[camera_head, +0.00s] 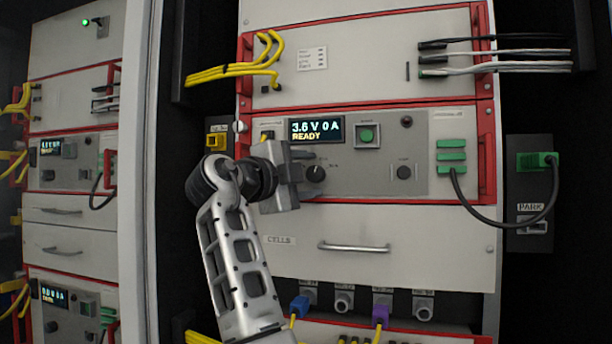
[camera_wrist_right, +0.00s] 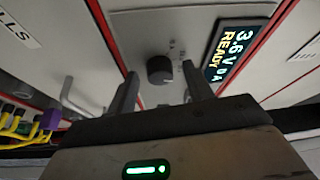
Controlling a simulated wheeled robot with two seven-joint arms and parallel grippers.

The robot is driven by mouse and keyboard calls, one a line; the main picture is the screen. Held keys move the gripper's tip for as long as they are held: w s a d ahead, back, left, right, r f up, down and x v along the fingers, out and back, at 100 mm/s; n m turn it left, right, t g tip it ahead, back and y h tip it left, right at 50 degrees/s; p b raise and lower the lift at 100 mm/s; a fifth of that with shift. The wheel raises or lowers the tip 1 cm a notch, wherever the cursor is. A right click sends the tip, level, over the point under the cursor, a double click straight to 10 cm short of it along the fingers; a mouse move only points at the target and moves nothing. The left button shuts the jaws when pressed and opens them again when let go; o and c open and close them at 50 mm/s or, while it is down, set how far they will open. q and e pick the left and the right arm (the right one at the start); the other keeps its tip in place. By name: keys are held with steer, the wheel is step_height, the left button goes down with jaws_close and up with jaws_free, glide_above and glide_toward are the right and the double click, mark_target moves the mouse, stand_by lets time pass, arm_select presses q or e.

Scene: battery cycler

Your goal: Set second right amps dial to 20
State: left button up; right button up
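The amps dial is a black round knob (camera_head: 316,173) on the grey control panel, below the display (camera_head: 314,130) that reads 3.6 V 0 A READY. The knob (camera_wrist_right: 160,70) also shows in the right wrist view, beyond and between the two fingers. My right gripper (camera_head: 297,174) is just left of the knob in the head view, in front of the panel. Its fingers (camera_wrist_right: 159,76) are apart in the wrist view, with nothing between them but the view of the knob. I cannot tell contact with the knob. My left gripper is not in view.
A green plug (camera_head: 451,157) with a black cable is farther right. Red handles (camera_head: 483,165) stick out at the panel edge. A drawer handle (camera_head: 353,247) is below.

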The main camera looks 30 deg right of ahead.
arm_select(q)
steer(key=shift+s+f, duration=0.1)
arm_select(e)
steer(key=shift+s+a+f, duration=0.1)
steer(key=shift+s+a, duration=0.05)
steer(key=shift+a, duration=0.2)
arm_select(q)
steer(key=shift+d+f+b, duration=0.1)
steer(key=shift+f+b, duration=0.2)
steer(key=shift+b, duration=0.8)
arm_select(e)
steer(key=r+v, duration=0.1)
steer(key=v, duration=1.4)
steer(key=shift+f, duration=0.45)
